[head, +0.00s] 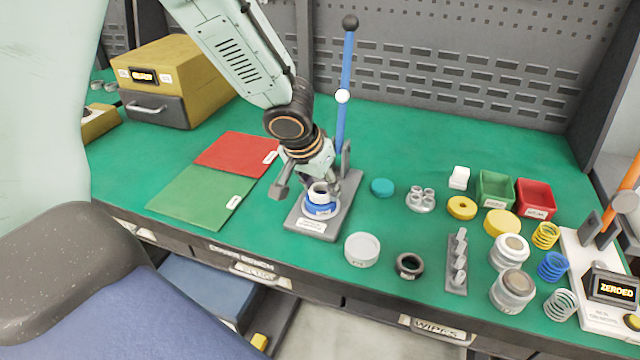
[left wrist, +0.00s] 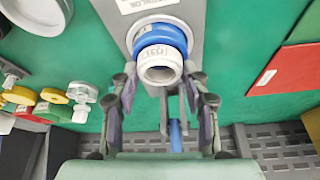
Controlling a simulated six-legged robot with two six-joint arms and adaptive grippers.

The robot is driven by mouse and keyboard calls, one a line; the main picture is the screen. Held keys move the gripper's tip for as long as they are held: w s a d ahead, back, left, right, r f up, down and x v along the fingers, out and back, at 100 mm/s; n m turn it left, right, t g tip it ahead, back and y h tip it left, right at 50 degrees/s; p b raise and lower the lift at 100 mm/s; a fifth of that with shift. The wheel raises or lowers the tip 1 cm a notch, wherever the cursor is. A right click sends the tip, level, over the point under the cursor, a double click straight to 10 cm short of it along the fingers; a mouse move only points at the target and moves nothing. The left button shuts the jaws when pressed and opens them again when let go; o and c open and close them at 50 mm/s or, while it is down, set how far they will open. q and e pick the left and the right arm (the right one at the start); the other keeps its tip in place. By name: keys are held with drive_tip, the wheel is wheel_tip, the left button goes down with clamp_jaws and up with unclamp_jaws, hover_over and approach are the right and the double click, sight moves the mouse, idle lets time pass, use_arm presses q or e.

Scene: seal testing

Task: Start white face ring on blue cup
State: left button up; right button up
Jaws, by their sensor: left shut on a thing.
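The white face ring (head: 318,190) is at the mouth of the blue cup (head: 319,210), on the grey base of a lever press. In the left wrist view the white ring (left wrist: 160,65) shows its open bore, with the blue cup (left wrist: 160,36) around and behind it. I cannot tell how deep the ring sits. My left gripper (head: 303,190) reaches down from above and is shut on the white face ring. Its fingers (left wrist: 160,80) stand on both sides of the ring in the left wrist view. My right gripper is not in view.
The press base (head: 307,223) carries a tall blue lever (head: 345,80) just behind my gripper. Right of it stand a white round tub (head: 362,249), a black ring (head: 409,265) and a grey peg rack (head: 457,265). Green (head: 200,195) and red (head: 238,152) mats lie left.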

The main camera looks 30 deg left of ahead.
sight(319, 190)
use_arm(q)
drive_tip(key=shift+f+b, duration=0.25)
drive_tip(key=shift+b, duration=0.1)
idle(0.3)
drive_tip(key=o, duration=0.9)
drive_tip(key=shift+r, duration=0.1)
drive_tip(key=shift+r+p, duration=2.85)
drive_tip(key=shift+r, duration=0.6)
drive_tip(key=shift+s+f, duration=0.1)
